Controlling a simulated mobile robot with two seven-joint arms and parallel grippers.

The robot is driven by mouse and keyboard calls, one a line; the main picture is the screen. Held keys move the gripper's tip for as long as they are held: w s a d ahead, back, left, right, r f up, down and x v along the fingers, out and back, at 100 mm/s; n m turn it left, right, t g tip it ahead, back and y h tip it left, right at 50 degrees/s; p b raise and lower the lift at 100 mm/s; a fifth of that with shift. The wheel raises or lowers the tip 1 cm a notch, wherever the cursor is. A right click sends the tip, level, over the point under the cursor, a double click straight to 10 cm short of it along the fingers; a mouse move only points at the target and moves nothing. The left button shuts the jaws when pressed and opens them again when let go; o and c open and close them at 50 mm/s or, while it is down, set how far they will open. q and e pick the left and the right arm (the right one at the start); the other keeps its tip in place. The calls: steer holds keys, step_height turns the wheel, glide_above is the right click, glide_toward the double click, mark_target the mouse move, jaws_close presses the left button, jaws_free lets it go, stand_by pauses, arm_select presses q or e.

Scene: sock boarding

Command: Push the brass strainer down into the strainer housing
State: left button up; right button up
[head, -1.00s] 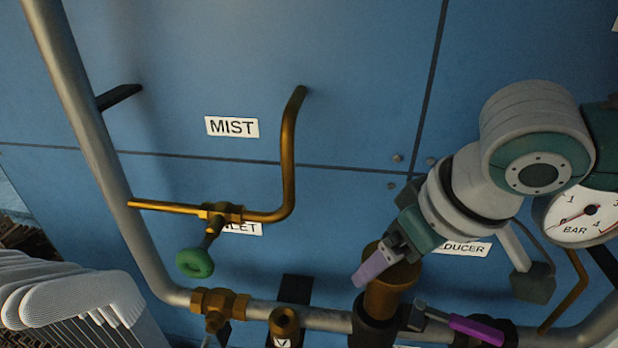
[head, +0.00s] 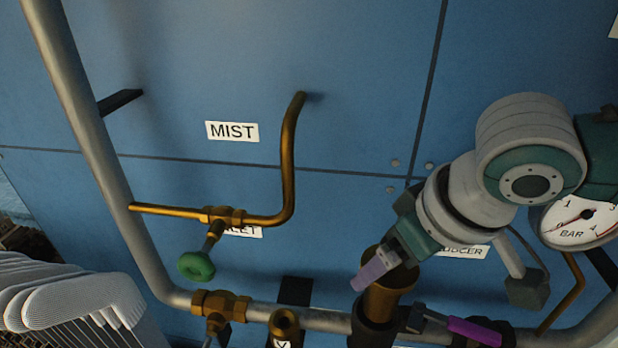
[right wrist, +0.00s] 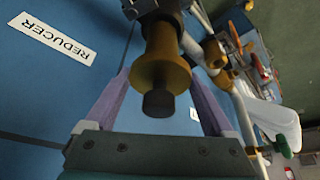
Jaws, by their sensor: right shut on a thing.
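The brass strainer (head: 385,300) stands upright at the lower middle right of the head view, above the dark strainer housing (head: 372,335). My right gripper (head: 372,272) comes in from the right, its lilac fingers at the strainer's top. In the right wrist view the strainer's wide brass flange (right wrist: 158,73) and dark end knob (right wrist: 158,103) lie between the fingers of the right gripper (right wrist: 160,95), which is shut on it. A dark collar, likely the housing, shows beyond. The seating depth inside the housing is hidden. My left gripper is not in view.
A purple-handled valve (head: 473,330) sits just right of the housing. A pressure gauge (head: 583,218) is farther right. A grey pipe (head: 85,150) with brass fittings and a green handwheel (head: 196,266) lies left. The blue panel (head: 210,60) above is mostly clear.

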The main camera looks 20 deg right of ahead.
mark_target(380, 301)
steer(key=shift+r, duration=0.1)
stand_by(0.6)
steer(key=shift+p, duration=0.35)
stand_by(0.4)
steer(key=shift+p, duration=0.4)
steer(key=shift+f+b, duration=0.75)
steer(key=shift+f, duration=0.45)
steer(key=shift+f+b, duration=0.7)
steer(key=shift+f, duration=0.45)
steer(key=shift+f+b, duration=0.7)
steer(key=shift+f, duration=0.35)
steer(key=shift+f+b, duration=0.55)
steer(key=shift+f, duration=0.3)
